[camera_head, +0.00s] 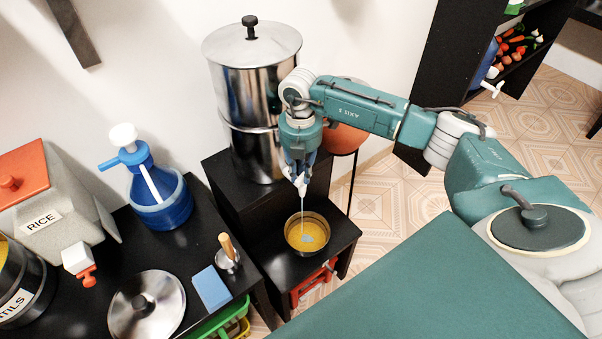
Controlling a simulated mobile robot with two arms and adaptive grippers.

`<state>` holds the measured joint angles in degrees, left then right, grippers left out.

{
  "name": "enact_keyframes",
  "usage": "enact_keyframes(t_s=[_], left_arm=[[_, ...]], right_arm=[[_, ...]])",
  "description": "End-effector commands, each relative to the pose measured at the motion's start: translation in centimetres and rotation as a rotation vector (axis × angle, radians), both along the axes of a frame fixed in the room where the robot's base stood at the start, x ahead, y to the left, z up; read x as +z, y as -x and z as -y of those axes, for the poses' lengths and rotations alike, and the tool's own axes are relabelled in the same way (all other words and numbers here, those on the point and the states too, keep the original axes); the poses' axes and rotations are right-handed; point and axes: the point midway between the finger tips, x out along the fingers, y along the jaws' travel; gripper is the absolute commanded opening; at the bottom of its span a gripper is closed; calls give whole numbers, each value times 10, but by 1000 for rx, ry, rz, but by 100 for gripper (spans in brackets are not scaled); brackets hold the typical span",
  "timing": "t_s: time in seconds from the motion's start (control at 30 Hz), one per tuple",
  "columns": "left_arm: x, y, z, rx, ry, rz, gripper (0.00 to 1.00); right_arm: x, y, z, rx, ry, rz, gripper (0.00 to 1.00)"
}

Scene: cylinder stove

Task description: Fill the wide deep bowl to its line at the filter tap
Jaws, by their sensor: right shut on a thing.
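The steel water filter (245,95) stands on a black stand with its lid on. My right gripper (299,168) is at the front of the filter, shut on the tap (301,187), whose pale tip shows below the fingers. A thin stream of water runs straight down from the tap into the wide deep bowl (291,246). The bowl sits upright on the lower black step, dark-rimmed and golden inside. A pale bluish patch shows where the stream lands. I cannot make out the fill line or the exact water level. My left gripper is not in view.
On the black counter at left are a blue jug (158,200), a rice dispenser (55,205), a round steel lid (146,308), a blue sponge (210,289) and a small wooden-handled tool (228,252). A stool (345,138) stands behind my right arm. Tiled floor is open at right.

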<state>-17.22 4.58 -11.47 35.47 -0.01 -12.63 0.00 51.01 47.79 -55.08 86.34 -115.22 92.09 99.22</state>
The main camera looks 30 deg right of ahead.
Motion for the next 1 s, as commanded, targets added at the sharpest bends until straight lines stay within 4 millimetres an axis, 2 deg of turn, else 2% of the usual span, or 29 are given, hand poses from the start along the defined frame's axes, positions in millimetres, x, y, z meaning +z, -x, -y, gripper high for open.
enact_keyframes(t_s=[0.5,1.0], left_arm=[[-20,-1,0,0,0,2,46],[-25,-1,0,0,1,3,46]], right_arm=[[0,0,-2,410,-1,3,0],[1,1,-2,553,-1,3,0]])
